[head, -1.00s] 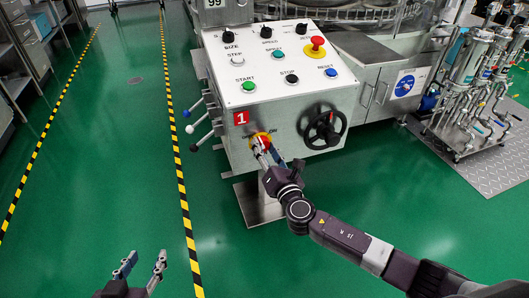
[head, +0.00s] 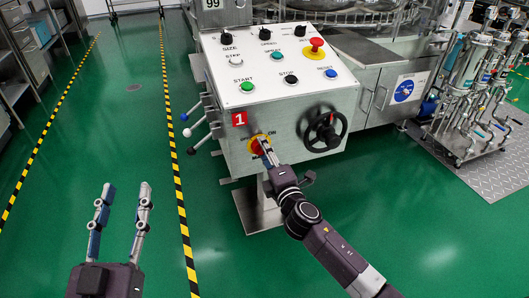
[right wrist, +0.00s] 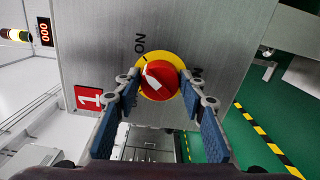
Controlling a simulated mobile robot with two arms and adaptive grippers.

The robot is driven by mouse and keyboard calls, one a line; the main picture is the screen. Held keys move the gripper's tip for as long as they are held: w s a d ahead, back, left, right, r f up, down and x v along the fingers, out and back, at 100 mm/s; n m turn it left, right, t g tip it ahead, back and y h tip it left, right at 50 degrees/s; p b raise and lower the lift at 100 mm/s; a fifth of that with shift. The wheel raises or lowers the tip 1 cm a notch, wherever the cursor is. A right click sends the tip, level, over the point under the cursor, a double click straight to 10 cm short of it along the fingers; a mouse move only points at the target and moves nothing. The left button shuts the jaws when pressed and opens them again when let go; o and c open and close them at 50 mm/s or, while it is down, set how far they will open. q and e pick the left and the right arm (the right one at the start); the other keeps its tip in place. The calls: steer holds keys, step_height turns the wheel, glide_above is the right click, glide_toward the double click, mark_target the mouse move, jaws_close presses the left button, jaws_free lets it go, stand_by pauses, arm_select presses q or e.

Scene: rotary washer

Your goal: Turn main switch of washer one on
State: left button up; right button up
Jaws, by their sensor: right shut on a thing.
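The main switch is a red knob on a yellow round plate (head: 257,144), low on the front of washer one's control box, beside a red "1" label (head: 239,119). In the right wrist view the red knob (right wrist: 160,80) carries a white pointer slanting up-left, on the side of the "ON" marking (right wrist: 140,43). My right gripper (head: 264,144) is shut on the red knob, with its fingertips on either side of it (right wrist: 161,82). It partly hides the knob in the head view. My left gripper (head: 124,190) is open and empty above the floor, away from the box.
A black handwheel (head: 325,130) sits right of the switch. Buttons and a red emergency stop (head: 316,45) are on the sloped panel above. Levers with coloured knobs (head: 190,131) stick out at the box's left side. The green floor in front is clear.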

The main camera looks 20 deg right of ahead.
arm_select(q)
steer(key=shift+s+r, duration=0.1)
steer(key=shift+r, duration=0.2)
arm_select(e)
steer(key=shift+d+m, duration=0.1)
steer(key=shift+m, duration=0.5)
steer(key=o, duration=1.1)
arm_select(q)
steer(key=shift+r, duration=0.15)
arm_select(e)
steer(key=shift+o, duration=0.2)
steer(key=shift+s+f, duration=0.1)
steer(key=s, duration=1.1)
steer(key=shift+s+d, duration=0.15)
steer(key=shift+s, duration=0.25)
